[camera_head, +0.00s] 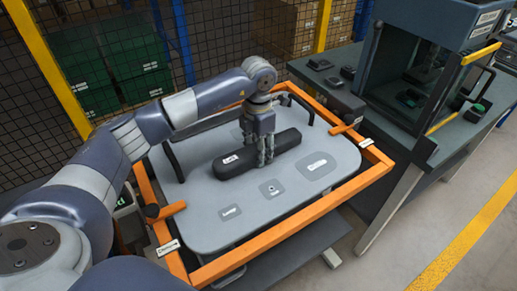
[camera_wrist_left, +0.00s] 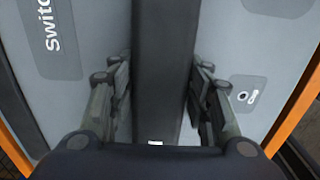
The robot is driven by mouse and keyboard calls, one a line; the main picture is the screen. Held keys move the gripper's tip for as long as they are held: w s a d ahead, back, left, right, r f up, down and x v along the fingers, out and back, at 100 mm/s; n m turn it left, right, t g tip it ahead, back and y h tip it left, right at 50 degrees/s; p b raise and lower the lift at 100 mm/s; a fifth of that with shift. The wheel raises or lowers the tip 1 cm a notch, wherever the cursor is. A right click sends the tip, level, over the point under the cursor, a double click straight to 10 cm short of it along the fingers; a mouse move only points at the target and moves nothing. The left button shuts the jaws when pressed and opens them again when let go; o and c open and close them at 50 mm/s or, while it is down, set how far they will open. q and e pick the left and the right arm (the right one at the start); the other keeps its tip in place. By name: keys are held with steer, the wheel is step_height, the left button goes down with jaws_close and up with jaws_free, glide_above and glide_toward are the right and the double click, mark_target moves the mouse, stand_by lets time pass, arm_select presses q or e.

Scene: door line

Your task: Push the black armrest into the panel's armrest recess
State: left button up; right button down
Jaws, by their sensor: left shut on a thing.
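The black armrest (camera_head: 240,160) is a long rounded bar with a small white label at its left end. It lies across the grey door panel (camera_head: 200,205), near the panel's middle. In the left wrist view the armrest (camera_wrist_left: 165,70) runs up between the two fingers (camera_wrist_left: 160,105). The armrest recess is hidden, and I cannot tell whether the armrest sits in it or above it. My right gripper is not in view.
The panel has several marked patches, such as the switch area (camera_head: 317,168). A dark workbench with a cabinet (camera_head: 415,70) stands at the right. A mesh fence and green crates (camera_head: 85,65) stand behind.

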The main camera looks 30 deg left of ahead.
arm_select(q)
steer(key=shift+f, duration=0.1)
steer(key=o, duration=1.3)
step_height(320, 180, up, 12)
